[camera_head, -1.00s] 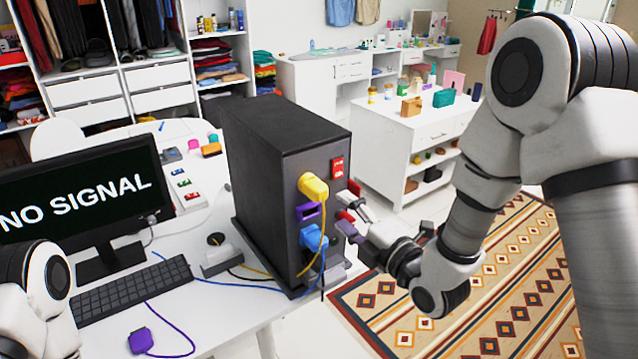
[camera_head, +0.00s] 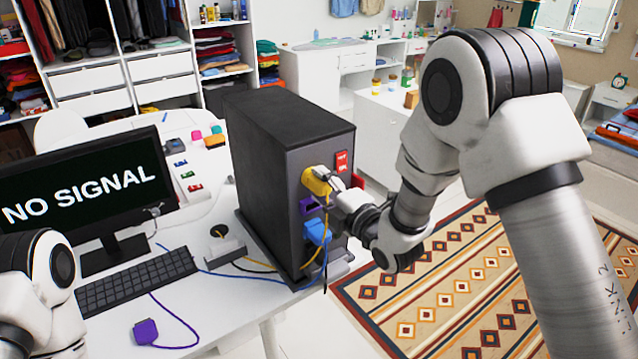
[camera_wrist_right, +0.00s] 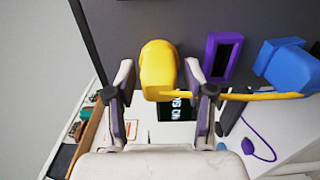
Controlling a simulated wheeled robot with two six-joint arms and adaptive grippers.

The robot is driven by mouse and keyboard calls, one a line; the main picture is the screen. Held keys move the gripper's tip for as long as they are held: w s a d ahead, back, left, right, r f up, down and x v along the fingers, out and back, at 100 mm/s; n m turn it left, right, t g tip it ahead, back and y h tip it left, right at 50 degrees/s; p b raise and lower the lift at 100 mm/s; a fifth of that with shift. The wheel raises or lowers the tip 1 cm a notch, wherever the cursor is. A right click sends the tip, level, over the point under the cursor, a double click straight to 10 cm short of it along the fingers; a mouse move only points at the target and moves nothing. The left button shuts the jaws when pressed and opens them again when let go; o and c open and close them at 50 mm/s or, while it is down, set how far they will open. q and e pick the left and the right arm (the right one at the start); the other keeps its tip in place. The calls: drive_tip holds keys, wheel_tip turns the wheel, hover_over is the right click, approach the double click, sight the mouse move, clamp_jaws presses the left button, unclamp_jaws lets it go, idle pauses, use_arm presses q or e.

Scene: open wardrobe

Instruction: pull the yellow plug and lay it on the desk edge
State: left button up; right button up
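The yellow plug (camera_head: 316,181) sits in the upper part of the black tower's (camera_head: 262,170) end face, with its yellow cord hanging down. My right gripper (camera_head: 334,184) is at the plug. In the right wrist view the fingers (camera_wrist_right: 160,78) stand open on either side of the yellow plug (camera_wrist_right: 158,66), with a gap on each side. The cord crosses the right-hand finger. The white desk (camera_head: 222,304) carries the tower, and its edge runs below the tower's end face. My left gripper is out of view; only part of my left arm shows at lower left.
Below the yellow plug are an empty purple socket (camera_head: 309,206) and a blue plug (camera_head: 317,232). A loose purple plug (camera_head: 146,331) lies on the desk by the keyboard (camera_head: 136,281). A monitor (camera_head: 82,190) stands at left. A patterned rug (camera_head: 450,300) covers the floor at right.

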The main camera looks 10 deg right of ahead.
sight(327, 190)
clamp_jaws()
drive_tip(key=shift+s, duration=0.1)
drive_tip(key=shift+s+f, duration=0.1)
drive_tip(key=shift+s+d+b, duration=0.25)
drive_tip(key=shift+s+b, duration=0.1)
drive_tip(key=shift+s, duration=0.1)
drive_tip(key=shift+w, duration=0.1)
drive_tip(key=shift+b+v, duration=0.5)
drive_tip(key=shift+v, duration=0.25)
idle(0.5)
drive_tip(key=shift+s, duration=0.3)
drive_tip(key=shift+r+b+v, duration=0.2)
drive_tip(key=shift+b+v, duration=0.55)
drive_tip(key=shift+v, duration=0.9)
